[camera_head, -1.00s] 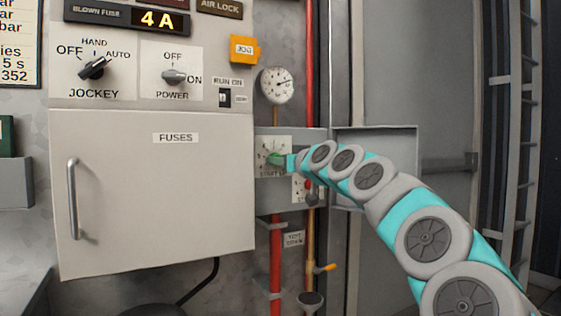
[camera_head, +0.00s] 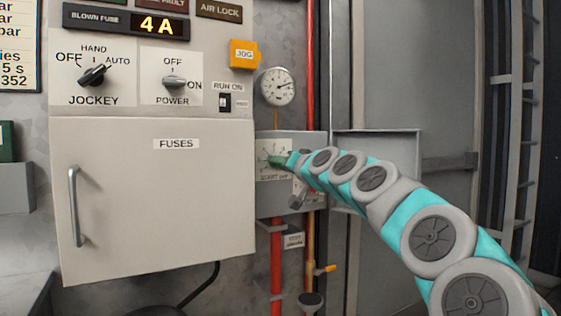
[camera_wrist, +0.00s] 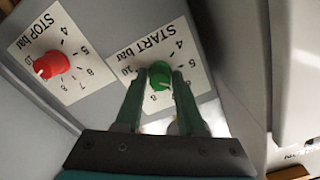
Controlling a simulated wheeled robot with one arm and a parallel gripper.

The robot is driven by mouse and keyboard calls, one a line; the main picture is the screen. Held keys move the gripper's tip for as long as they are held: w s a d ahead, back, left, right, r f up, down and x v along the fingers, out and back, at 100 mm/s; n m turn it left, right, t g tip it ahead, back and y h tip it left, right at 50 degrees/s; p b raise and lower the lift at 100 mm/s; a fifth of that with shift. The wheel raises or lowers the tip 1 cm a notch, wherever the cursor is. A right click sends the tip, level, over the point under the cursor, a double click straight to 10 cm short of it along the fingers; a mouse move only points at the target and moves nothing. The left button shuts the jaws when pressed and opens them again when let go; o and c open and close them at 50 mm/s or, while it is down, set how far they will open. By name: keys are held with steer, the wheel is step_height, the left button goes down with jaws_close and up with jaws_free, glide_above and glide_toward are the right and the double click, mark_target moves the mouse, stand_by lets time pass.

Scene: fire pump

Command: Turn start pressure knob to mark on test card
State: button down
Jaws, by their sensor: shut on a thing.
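The green START bar knob (camera_wrist: 160,76) sits on a white dial plate in the wrist view. My gripper (camera_wrist: 159,80) is shut on it, one dark green finger on each side. A white mark shows on the knob's lower side, toward the numeral below it. The fingers hide part of the scale. In the head view, my gripper (camera_head: 285,160) is at the START plate (camera_head: 268,147), and the exact setting is too small to read. A card (camera_head: 18,45) at the upper left is cut off by the picture edge. I cannot tell whether it is the test card.
A red STOP bar knob (camera_wrist: 52,65) is beside the START plate. A pressure gauge (camera_head: 277,87) is above the grey box. The fuses cabinet (camera_head: 155,205) stands to the left. A red pipe (camera_head: 276,260) and a yellow-handled valve (camera_head: 326,268) are below.

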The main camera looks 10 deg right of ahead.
steer(key=shift+m, duration=0.5)
steer(key=shift+p, duration=0.3)
steer(key=c, duration=0.5)
jaws_free()
steer(key=shift+b+v, duration=0.65)
steer(key=shift+v, duration=3.25)
